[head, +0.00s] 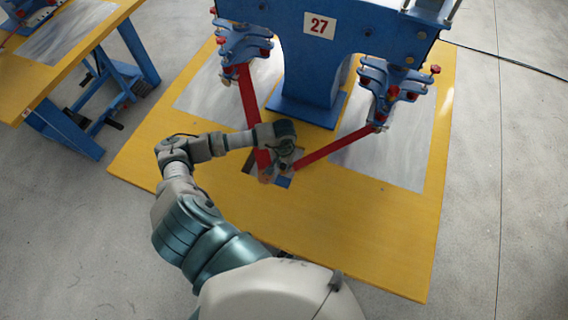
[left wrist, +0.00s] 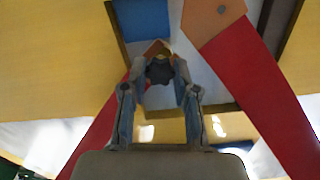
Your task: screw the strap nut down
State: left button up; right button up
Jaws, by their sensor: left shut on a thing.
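My left gripper (head: 284,162) points down over the middle of the yellow table, where two red straps meet. In the left wrist view its fingers are shut on a small dark nut (left wrist: 160,70). The nut is over the copper-coloured end (left wrist: 156,47) of one strap (left wrist: 92,142); whether it touches that end is hidden. The other red strap (left wrist: 255,80) has a copper-coloured end with a dark round spot (left wrist: 222,9), beside the gripper. In the head view the straps are the left one (head: 250,105) and the right one (head: 335,147). My right gripper is not in view.
A blue press (head: 345,40) numbered 27 stands at the back, with blue clamps (head: 245,42) and (head: 392,88) on both sides. A blue block (left wrist: 140,18) lies in a recess by the strap ends. The yellow table's front (head: 340,240) is clear. Another yellow table (head: 100,15) stands at left.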

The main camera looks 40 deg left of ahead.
pick_arm(q)
jog(key=shift+b, duration=0.3)
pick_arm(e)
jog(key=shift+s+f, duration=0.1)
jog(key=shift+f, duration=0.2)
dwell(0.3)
pick_arm(q)
jog(key=shift+f+b, duration=0.45)
jog(key=shift+b, duration=0.1)
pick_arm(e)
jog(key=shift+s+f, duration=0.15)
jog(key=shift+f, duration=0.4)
pick_arm(q)
jog(key=shift+f+m+b, duration=0.1)
jog(key=shift+m+b, duration=0.3)
jog(key=shift+b, duration=0.05)
jog(key=m+b, duration=0.4)
jog(key=m, duration=0.1)
jog(key=shift+f+m+b, duration=0.15)
jog(key=shift+m+b, duration=0.25)
jog(key=shift+m, duration=0.4)
jog(key=shift+r+m+b, duration=0.25)
jog(key=shift+m+b, duration=0.05)
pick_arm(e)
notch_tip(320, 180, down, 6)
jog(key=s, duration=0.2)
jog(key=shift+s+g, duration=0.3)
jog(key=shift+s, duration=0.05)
